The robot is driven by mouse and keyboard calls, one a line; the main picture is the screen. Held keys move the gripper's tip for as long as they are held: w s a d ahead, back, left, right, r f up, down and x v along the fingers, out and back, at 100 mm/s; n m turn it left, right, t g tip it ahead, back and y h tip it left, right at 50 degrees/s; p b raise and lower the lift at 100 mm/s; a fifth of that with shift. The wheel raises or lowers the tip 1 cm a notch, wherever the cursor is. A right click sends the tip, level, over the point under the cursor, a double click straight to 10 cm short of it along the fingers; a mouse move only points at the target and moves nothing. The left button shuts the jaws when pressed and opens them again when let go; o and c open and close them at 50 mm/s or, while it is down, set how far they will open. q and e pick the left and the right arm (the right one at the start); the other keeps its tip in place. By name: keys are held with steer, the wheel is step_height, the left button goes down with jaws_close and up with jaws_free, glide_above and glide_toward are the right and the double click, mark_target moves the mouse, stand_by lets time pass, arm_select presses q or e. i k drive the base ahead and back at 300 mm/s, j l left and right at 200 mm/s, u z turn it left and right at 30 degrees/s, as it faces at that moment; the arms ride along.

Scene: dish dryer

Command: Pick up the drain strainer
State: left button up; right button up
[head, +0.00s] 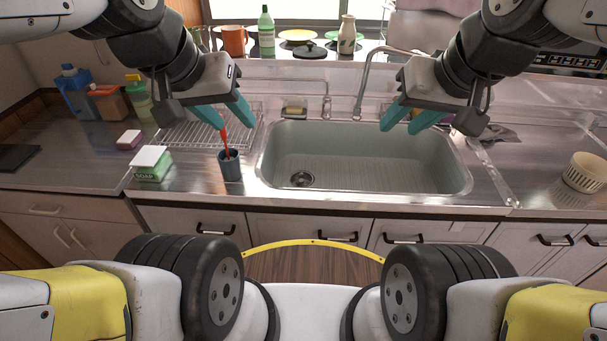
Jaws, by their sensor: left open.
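The drain strainer (302,178) is a small, dark round piece at the bottom of the sink, towards its left front corner. It sits inside the grey sink basin (420,160). My left gripper (232,125) has teal fingers spread apart, empty, above the counter left of the sink. It is up and to the left of the strainer.
A dark cup (231,172) with a red-handled item stands left of the sink, just under my left gripper. A soap box (151,165), wire rack (190,130) and bottles (75,92) are further left. A faucet (362,85) rises behind the sink. A cream basket (586,172) is at right.

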mark_target(305, 177)
steer(key=i+j+z, duration=0.15)
steer(key=j, duration=0.25)
steer(key=i+j+z, duration=0.2)
steer(key=j, duration=0.2)
steer(key=i+j+z, duration=0.15)
steer(key=j, duration=0.25)
steer(key=k+j+u, duration=0.2)
steer(key=u, duration=0.2)
steer(key=k, duration=0.05)
